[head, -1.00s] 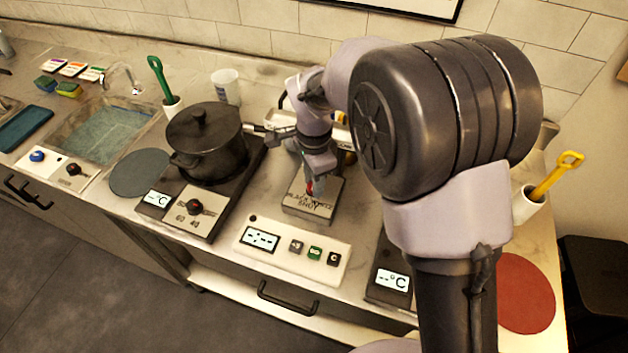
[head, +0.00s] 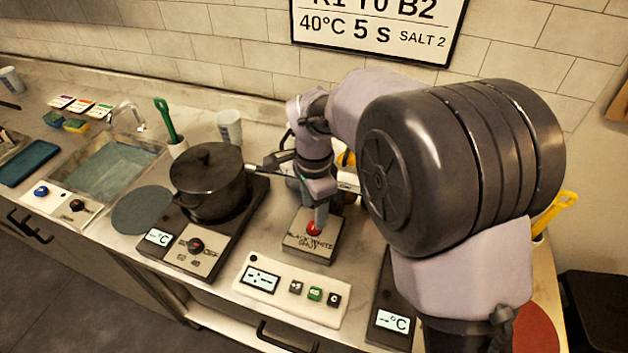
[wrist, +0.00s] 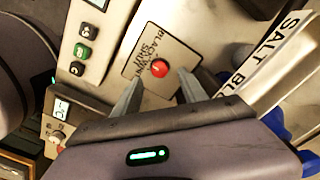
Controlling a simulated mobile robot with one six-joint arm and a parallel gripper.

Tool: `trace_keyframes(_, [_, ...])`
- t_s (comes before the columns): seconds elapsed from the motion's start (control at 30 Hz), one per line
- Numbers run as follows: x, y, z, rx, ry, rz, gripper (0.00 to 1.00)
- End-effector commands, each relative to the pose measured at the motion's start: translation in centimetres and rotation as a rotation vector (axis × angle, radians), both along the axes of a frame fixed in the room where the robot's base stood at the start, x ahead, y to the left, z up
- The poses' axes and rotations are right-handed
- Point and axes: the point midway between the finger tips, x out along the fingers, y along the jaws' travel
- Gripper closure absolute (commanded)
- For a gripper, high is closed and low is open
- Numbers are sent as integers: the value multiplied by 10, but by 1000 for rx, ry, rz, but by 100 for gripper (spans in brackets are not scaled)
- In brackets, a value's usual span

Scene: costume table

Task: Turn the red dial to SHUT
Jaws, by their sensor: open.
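The red dial (head: 313,229) sits on a grey box (head: 301,250) whose front label reads BLACK, WHITE and SHUT. In the wrist view the red dial (wrist: 160,68) lies on a grey plate, between and just beyond the tips of my gripper (wrist: 155,82). The two fingers are apart, one on each side of the dial, with nothing held. In the head view my gripper (head: 318,208) points down just above and behind the dial. I cannot tell whether a finger touches it. The dial's pointer direction is too small to read.
A black pot (head: 208,182) stands on a hob to the left. A white panel (head: 291,289) with a display and buttons lies in front of the box. A white cup (head: 229,126) and a green-handled tool (head: 165,120) stand behind. A yellow-handled tool (head: 556,208) is at the right.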

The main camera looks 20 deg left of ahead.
Motion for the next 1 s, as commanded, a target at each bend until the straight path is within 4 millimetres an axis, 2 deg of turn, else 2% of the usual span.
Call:
trace_keyframes(0.03, [1, 0, 25, 2, -4, 1, 50])
trace_keyframes(0.2, [1, 0, 80, 2, -4, 1, 50])
trace_keyframes(0.3, [0, 0, 104, 1, -3, 1, 50])
trace_keyframes(0.4, [0, 0, 118, 1, -1, 1, 50])
trace_keyframes(0.53, [0, 0, 125, 1, -1, 0, 50])
trace_keyframes(0.93, [0, 0, 124, 1, -1, 1, 50])
trace_keyframes(1.0, [-1, -10, 129, 12, -11, 12, 50])
